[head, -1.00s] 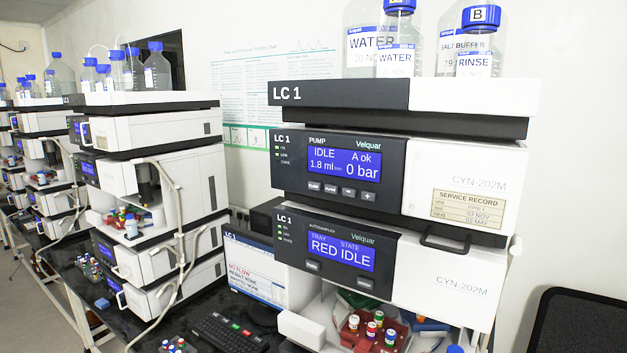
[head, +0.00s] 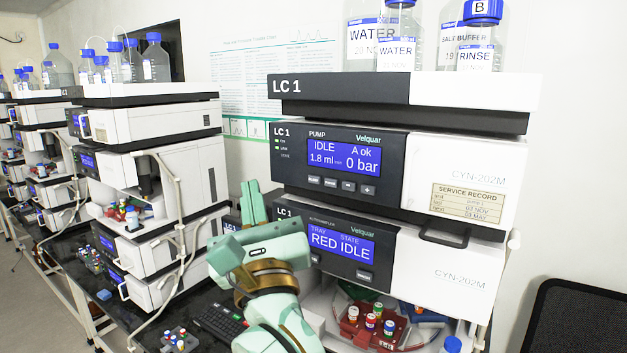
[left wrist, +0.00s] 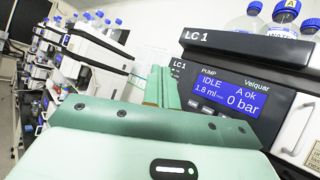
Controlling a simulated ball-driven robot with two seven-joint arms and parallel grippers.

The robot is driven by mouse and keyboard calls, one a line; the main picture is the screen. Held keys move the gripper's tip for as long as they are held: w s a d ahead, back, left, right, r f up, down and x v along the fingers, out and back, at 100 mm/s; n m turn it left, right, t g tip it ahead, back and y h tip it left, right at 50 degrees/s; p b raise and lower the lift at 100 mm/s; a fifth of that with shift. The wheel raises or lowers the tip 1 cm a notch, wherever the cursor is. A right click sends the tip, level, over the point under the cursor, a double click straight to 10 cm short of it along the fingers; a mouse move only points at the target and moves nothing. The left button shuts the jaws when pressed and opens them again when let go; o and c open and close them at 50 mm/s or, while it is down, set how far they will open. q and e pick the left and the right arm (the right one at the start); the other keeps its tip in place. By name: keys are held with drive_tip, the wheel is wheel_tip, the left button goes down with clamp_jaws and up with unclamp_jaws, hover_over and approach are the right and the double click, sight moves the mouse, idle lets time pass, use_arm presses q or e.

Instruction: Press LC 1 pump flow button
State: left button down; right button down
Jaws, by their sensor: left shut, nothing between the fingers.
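The LC 1 pump module (head: 340,165) has a dark front panel with a blue screen (head: 344,157) reading IDLE, 1.8 ml, A ok and 0 bar. Below the screen is a row of small grey buttons; the leftmost (head: 313,180) appears to be the flow button, its lettering tiny. My left gripper (head: 252,190) is shut and empty, fingers pointing up, left of the LC 1 stack and apart from the buttons in the picture. My right gripper is not in view.
Below the pump is the autosampler (head: 345,245), its screen reading RED IDLE, with a red vial tray (head: 355,335) underneath. Labelled bottles (head: 397,40) stand on top. A keyboard (head: 218,322) lies on the dark bench. Other instrument stacks (head: 150,180) stand to the left.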

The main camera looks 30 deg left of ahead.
sight(315, 179)
use_arm(q)
drive_tip(key=w+h, duration=0.1)
drive_tip(key=w+f+n+h, duration=0.1)
drive_tip(key=w+f+h, duration=0.1)
drive_tip(key=shift+d+f+n+g+h, duration=0.15)
drive_tip(key=shift+d+n+g+h, duration=0.15)
drive_tip(key=shift+d+h, duration=0.1)
drive_tip(key=w+b, duration=0.1)
drive_tip(key=w, duration=0.7)
drive_tip(key=shift+w+d+b, duration=0.3)
drive_tip(key=shift+b, duration=0.05)
idle(0.3)
drive_tip(key=shift+w, duration=0.2)
idle(1.3)
drive_tip(key=shift+w, duration=0.25)
